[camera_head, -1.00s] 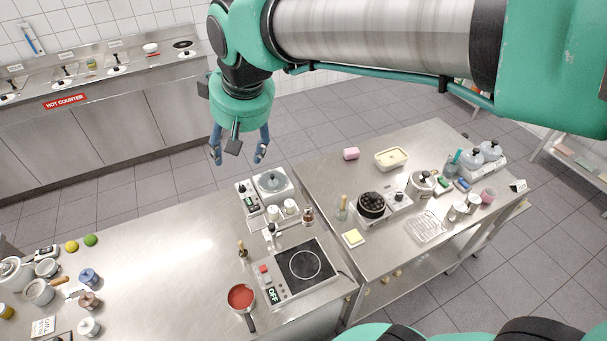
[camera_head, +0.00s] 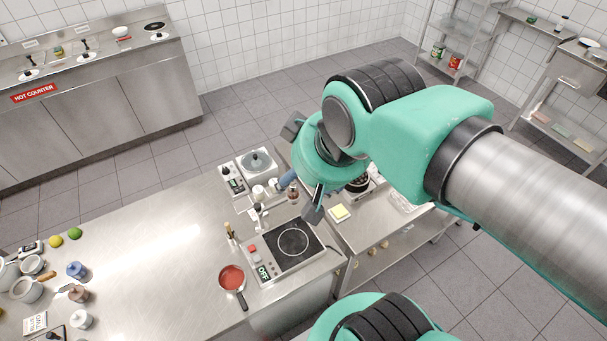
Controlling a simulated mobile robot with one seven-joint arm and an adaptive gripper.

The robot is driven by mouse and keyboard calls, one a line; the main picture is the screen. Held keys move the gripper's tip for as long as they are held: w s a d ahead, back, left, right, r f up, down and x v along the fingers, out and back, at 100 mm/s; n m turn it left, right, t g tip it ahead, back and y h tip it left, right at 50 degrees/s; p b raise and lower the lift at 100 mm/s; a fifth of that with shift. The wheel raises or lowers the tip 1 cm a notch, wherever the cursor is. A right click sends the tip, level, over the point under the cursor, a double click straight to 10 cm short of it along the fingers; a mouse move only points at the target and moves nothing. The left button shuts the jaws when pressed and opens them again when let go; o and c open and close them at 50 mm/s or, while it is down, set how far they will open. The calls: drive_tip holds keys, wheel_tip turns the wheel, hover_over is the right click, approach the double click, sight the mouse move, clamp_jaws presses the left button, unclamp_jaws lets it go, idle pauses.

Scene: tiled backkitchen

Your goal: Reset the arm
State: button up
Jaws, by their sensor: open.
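My gripper (camera_head: 300,196) hangs from my green and steel arm in the head view, above the far right end of the near steel counter. One finger shows in front of the hot plate's far right corner, the other nearer the small jars. The wrist and arm come in from the right and cover much of the second steel table (camera_head: 365,235).
Jars and pots (camera_head: 30,288) stand at left. The counter's middle is clear. Shelves (camera_head: 456,45) stand at back right.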

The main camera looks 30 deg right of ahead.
drive_tip(key=shift+f, duration=0.1)
wheel_tip(320, 180, down, 10)
drive_tip(key=b, duration=1)
drive_tip(key=shift+f+b, duration=0.2)
drive_tip(key=shift+b, duration=0.15)
